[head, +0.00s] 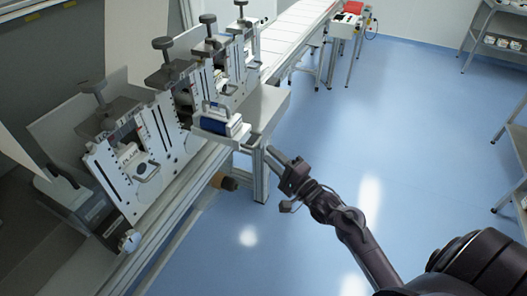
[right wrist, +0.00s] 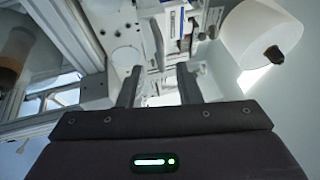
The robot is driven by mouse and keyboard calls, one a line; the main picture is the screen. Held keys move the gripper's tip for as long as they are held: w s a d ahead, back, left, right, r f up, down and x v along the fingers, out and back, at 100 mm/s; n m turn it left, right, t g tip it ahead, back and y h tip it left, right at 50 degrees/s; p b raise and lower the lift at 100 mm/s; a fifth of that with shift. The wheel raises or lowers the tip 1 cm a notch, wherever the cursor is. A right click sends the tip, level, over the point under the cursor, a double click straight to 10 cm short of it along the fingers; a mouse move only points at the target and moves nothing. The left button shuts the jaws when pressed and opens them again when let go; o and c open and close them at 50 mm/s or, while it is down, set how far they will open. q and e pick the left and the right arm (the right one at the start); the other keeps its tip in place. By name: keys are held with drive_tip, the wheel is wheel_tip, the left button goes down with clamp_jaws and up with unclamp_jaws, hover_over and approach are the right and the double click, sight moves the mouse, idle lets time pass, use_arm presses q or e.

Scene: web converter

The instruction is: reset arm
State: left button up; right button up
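My right gripper (head: 278,180) is in front of the converter machine, over the blue floor, with its arm coming in from the lower right. In the right wrist view its two dark fingers (right wrist: 158,80) stand apart with nothing between them, so it is open and empty. Beyond the fingers that view shows white machine parts and a large white roll (right wrist: 262,38). My left gripper is in neither view.
The web converter (head: 135,160), with several clamp knobs, fills the left. A conveyor (head: 292,32) runs to the back. Shelves (head: 497,40) stand at the right. The middle floor is clear.

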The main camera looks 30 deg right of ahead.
drive_tip(key=shift+s+d+f, duration=0.1)
drive_tip(key=shift+s+d, duration=0.05)
drive_tip(key=shift+s, duration=0.35)
drive_tip(key=shift+f, duration=0.1)
drive_tip(key=s+a+f+n+g+h, duration=0.1)
drive_tip(key=s+f+n+g, duration=0.15)
drive_tip(key=f, duration=0.85)
drive_tip(key=s+a+f+n+g+h+b, duration=0.1)
drive_tip(key=s+f+n+g, duration=0.2)
drive_tip(key=f, duration=0.9)
drive_tip(key=s+a+f+n+g+h, duration=0.1)
drive_tip(key=s+f+g, duration=0.3)
drive_tip(key=f, duration=0.7)
drive_tip(key=s+a+f+n+g, duration=0.1)
drive_tip(key=s+f+n+g, duration=0.2)
drive_tip(key=s+f, duration=0.4)
drive_tip(key=s+a+f+n+g+h+b, duration=0.1)
drive_tip(key=s+f+n+g, duration=0.2)
drive_tip(key=s, duration=1.2)
drive_tip(key=s+a+f+n+g+h, duration=0.1)
drive_tip(key=s+f+n+g, duration=0.2)
drive_tip(key=s+f+n, duration=0.3)
drive_tip(key=s+f, duration=0.5)
drive_tip(key=shift+a+f+b, duration=0.2)
drive_tip(key=shift+f+b, duration=0.05)
drive_tip(key=shift+b, duration=0.05)
